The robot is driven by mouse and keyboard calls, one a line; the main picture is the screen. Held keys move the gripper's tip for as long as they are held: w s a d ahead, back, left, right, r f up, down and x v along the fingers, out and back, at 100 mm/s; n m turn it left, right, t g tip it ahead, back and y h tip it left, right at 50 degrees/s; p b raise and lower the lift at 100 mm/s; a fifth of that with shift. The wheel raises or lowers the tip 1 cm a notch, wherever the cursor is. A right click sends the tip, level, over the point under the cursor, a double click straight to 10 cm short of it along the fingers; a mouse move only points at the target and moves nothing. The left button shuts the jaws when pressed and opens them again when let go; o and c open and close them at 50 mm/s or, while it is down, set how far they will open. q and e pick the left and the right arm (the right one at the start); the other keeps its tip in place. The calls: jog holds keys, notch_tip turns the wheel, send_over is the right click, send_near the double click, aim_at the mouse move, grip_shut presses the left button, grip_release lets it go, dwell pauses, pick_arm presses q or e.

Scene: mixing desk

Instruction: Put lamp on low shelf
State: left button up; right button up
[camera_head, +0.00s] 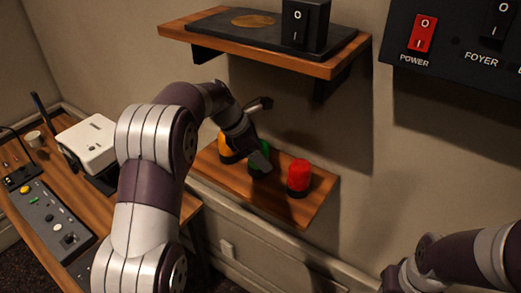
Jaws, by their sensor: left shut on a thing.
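The low shelf (318,206) is a wooden board on the wall below a higher shelf. A red lamp (299,175) stands upright on its right part, and an orange lamp (226,150) is at its left, partly hidden by my left gripper. My left gripper (260,157) reaches down over the middle of the low shelf and is shut on a green lamp (265,145), between the orange and red ones. The gripper hides much of the green lamp; I cannot tell whether its base touches the board. My right arm shows at the lower right, its gripper out of view.
The upper shelf (320,68) overhangs the low shelf and carries a black switch box (305,25). A switch panel (450,50) is on the wall at the upper right. A desk (125,202) with a mixer (45,222) and a white device (88,140) stands left.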

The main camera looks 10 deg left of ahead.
pick_arm(q)
jog(key=shift+s+f, duration=0.1)
jog(key=shift+f, duration=0.1)
jog(key=o, duration=1.2)
jog(key=shift+r, duration=0.2)
jog(key=b+v, duration=0.1)
jog(key=v, duration=0.6)
jog(key=shift+a+r+b, duration=0.1)
jog(key=shift+r+b, duration=0.1)
jog(key=shift+b, duration=0.2)
